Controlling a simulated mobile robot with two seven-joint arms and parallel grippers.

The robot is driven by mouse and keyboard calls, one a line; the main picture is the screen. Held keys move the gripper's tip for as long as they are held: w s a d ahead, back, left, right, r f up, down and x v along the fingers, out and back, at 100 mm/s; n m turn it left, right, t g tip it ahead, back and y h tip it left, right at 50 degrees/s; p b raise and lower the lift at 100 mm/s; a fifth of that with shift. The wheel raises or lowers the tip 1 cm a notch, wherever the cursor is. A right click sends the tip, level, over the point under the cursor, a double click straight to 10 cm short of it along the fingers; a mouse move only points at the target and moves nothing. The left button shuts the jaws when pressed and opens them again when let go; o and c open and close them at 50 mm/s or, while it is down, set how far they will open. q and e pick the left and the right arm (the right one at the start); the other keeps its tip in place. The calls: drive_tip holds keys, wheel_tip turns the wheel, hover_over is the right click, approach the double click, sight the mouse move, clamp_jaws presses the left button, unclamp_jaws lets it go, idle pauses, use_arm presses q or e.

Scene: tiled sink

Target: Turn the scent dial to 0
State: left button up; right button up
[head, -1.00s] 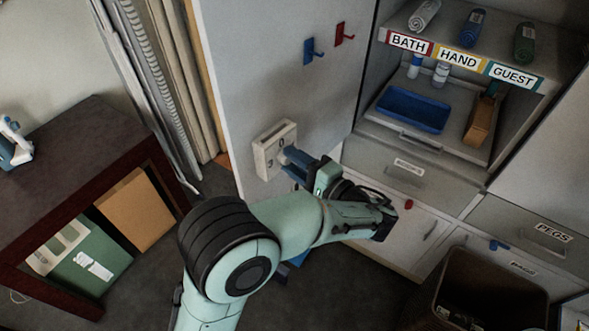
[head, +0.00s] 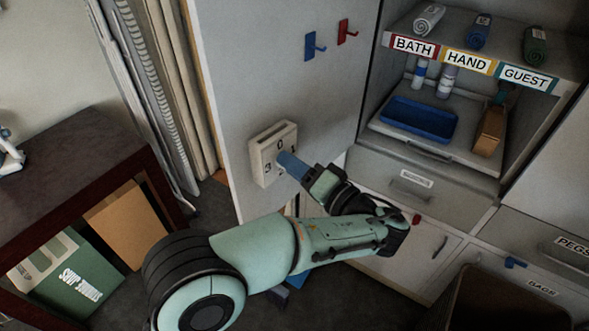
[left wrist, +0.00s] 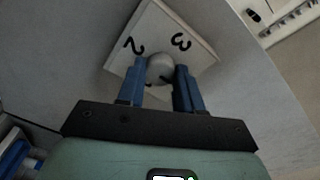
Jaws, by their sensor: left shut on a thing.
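The scent dial is a round grey knob (left wrist: 160,69) on a pale box (head: 262,153) fixed to the grey door panel. In the left wrist view the box's face (left wrist: 200,55) carries the dark digits 2 and 3, and a dark mark shows low on the knob. My left gripper (left wrist: 160,78) has one blue finger on each side of the knob and is shut on it. In the head view the blue fingers (head: 290,163) reach the box's front and hide most of the knob. Which digit the knob points to I cannot tell. My right gripper is not in view.
A blue hook (head: 311,46) and a red hook (head: 344,33) sit above the box. At right are shelves labelled BATH, HAND and GUEST with rolled towels, and a blue tray (head: 418,118). A dark bin (head: 500,300) stands at the lower right.

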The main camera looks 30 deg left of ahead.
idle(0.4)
use_arm(q)
drive_tip(key=o, duration=1)
drive_tip(key=shift+o, duration=0.2)
drive_tip(key=p+v, duration=0.1)
drive_tip(key=v, duration=1.2)
drive_tip(key=shift+d, duration=0.2)
